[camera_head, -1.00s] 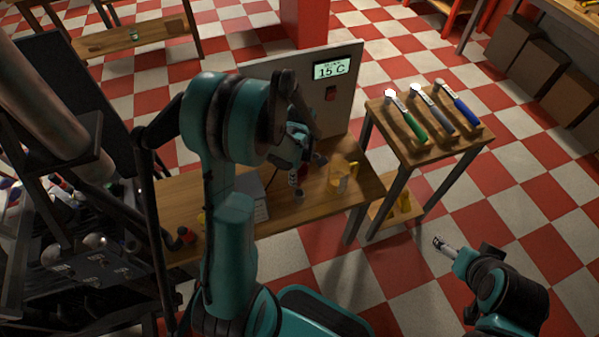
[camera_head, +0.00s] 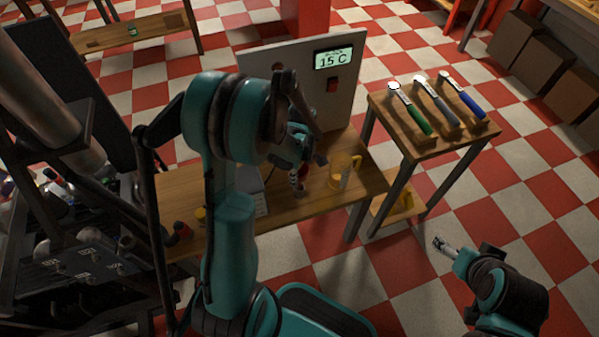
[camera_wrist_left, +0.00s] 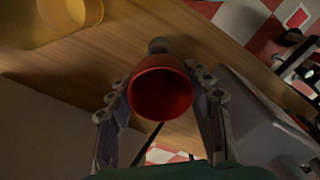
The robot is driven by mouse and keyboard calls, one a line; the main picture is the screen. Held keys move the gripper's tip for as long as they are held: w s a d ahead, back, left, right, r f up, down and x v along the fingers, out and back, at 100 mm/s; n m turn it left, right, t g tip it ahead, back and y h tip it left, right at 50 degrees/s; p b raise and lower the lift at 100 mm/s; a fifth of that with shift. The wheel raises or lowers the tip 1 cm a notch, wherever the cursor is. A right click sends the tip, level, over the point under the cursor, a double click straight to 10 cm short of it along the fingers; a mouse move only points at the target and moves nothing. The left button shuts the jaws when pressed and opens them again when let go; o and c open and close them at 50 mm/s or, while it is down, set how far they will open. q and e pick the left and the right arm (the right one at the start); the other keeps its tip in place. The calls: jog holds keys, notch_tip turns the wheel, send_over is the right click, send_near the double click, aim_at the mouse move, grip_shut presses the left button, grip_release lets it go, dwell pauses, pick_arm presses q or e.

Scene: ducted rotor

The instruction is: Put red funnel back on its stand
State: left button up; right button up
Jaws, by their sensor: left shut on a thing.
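The red funnel (camera_wrist_left: 160,92) is between the fingers of my left gripper (camera_wrist_left: 162,108) in the left wrist view, its wide round mouth facing the camera. My left gripper (camera_head: 300,178) is shut on it, above the wooden workbench (camera_head: 357,201). In the head view the funnel is mostly hidden by the gripper. A small grey round piece (camera_wrist_left: 158,45) shows just beyond the funnel; I cannot tell whether it is the stand or whether the funnel touches it. My right gripper (camera_head: 440,243) is over the floor at the right, small and unclear.
A yellow mug (camera_head: 340,176) stands on the bench right of the left gripper. A grey box (camera_wrist_left: 262,112) is close beside the gripper. A panel with a display (camera_head: 334,60) stands behind. A side table (camera_head: 410,143) holds several hand tools.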

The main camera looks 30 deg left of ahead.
pick_arm(q)
jog(key=shift+f, duration=0.1)
dwell(0.5)
jog(key=shift+f+b, duration=1.1)
jog(key=shift+f, duration=1.75)
jog(key=o, duration=1.3)
notch_tip(320, 180, up, 12)
jog(key=shift+d+r, duration=0.1)
